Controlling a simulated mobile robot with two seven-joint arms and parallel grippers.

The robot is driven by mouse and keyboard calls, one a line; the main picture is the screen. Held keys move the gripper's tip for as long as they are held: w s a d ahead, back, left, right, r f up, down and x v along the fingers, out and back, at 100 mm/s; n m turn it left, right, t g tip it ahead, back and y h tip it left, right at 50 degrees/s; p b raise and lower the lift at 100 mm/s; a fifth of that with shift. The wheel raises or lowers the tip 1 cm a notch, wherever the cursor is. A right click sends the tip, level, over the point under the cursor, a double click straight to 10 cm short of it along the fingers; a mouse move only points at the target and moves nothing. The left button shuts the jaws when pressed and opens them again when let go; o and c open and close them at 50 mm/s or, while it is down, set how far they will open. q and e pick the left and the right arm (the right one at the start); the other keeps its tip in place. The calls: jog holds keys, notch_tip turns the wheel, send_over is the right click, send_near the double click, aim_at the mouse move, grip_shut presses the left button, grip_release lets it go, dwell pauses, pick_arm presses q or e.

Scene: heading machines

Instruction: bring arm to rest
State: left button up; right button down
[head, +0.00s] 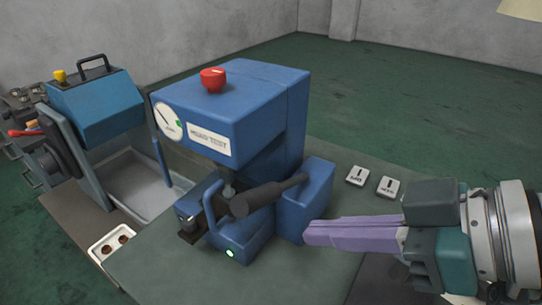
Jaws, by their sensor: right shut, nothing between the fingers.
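My right gripper (312,232) comes in from the right with its purple fingers together and nothing between them. It is just right of the lower part of the blue head test machine (225,110); I cannot tell whether the fingertips touch it. The machine has a red button (212,79) on top, a round dial (168,121) on its front and a dark cylindrical handle (262,196) low down. A green light (230,253) glows near its base. My left gripper is out of view.
Two small labelled blocks, one (357,175) and another (388,187), lie on the green bench top (290,278) behind my right gripper. A second blue machine (97,105) with an open tray (140,185) stands at the left.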

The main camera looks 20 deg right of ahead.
dwell(0.4)
jog(key=s+d+f+m+g+h, duration=0.2)
jog(key=s+g+h, duration=0.1)
jog(key=s, duration=0.3)
jog(key=s+d+f+m+g+h, duration=0.1)
jog(key=s+f+m+g+h, duration=0.15)
jog(key=s, duration=0.25)
notch_tip(320, 180, up, 32)
jog(key=d+h+p, duration=0.1)
jog(key=p, duration=3)
jog(key=shift+s+d+m, duration=0.3)
jog(key=shift+s+m, duration=0.05)
jog(key=shift+s, duration=0.1)
jog(key=shift+f+h, duration=0.1)
jog(key=shift+h, duration=0.15)
